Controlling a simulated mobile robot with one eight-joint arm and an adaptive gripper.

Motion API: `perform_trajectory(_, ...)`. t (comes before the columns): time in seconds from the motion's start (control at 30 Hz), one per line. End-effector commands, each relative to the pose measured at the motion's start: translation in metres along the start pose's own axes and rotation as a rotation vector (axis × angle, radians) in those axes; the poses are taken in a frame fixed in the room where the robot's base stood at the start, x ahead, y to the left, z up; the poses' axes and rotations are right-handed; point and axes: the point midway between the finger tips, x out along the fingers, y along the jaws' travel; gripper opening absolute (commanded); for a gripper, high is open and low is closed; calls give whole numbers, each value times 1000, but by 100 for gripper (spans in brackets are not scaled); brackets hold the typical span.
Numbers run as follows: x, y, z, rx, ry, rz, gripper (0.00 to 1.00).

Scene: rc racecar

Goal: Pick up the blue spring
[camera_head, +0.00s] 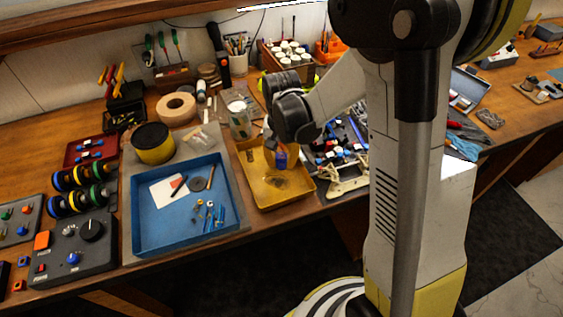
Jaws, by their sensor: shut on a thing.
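My gripper (277,146) is over the yellow tray (307,194), pointing down from the dark wrist, and looks small and partly hidden by my arm. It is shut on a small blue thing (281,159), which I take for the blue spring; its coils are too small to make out. The blue thing is above the tray floor or close to it; I cannot tell whether it touches. A dark patch lies on the tray floor below it.
A blue tray (145,240) to the left holds a white card, a grey disc and several small blue and brass parts. A yellow-sided round tin (153,146) stands further left.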

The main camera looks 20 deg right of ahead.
Motion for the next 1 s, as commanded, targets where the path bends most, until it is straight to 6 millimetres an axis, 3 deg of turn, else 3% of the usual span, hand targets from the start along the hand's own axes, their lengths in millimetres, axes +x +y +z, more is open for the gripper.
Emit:
perform_trajectory(0.17, -12, 0, 0, 0, 0, 0, 13)
perform_trajectory(0.37, -48, 2, 0, 1, 0, 0, 13)
perform_trajectory(0.7, -90, 80, 7, 5, 0, 0, 13)
perform_trajectory(1.0, -112, 114, 10, 1, 0, 0, 13)
